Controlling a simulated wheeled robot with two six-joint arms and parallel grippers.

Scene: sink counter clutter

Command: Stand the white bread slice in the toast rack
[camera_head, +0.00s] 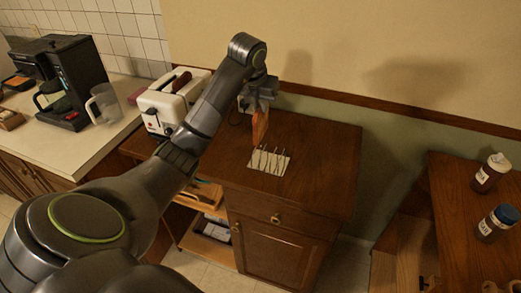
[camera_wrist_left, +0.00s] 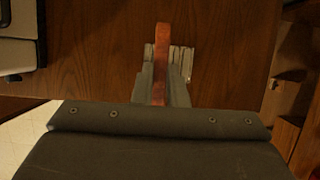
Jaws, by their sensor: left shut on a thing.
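My left gripper (camera_head: 262,104) hangs over the brown cabinet top, shut on a bread slice (camera_head: 260,127). The slice looks orange-brown in this light and hangs upright, edge down. In the left wrist view the slice (camera_wrist_left: 162,45) shows edge-on as a narrow strip between the fingers (camera_wrist_left: 162,85). The toast rack (camera_head: 281,165) is a pale base with several thin upright wires on the cabinet top. The slice is just above the rack's back left part; I cannot tell whether it touches the wires. My right gripper is not in view.
A white toaster (camera_head: 160,108) with a dark brown item on top stands left of the rack, behind my arm. A coffee maker (camera_head: 75,85) and clear jug (camera_head: 104,104) are farther left. The cabinet top (camera_head: 325,150) right of the rack is clear. Two jars (camera_head: 490,172) stand far right.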

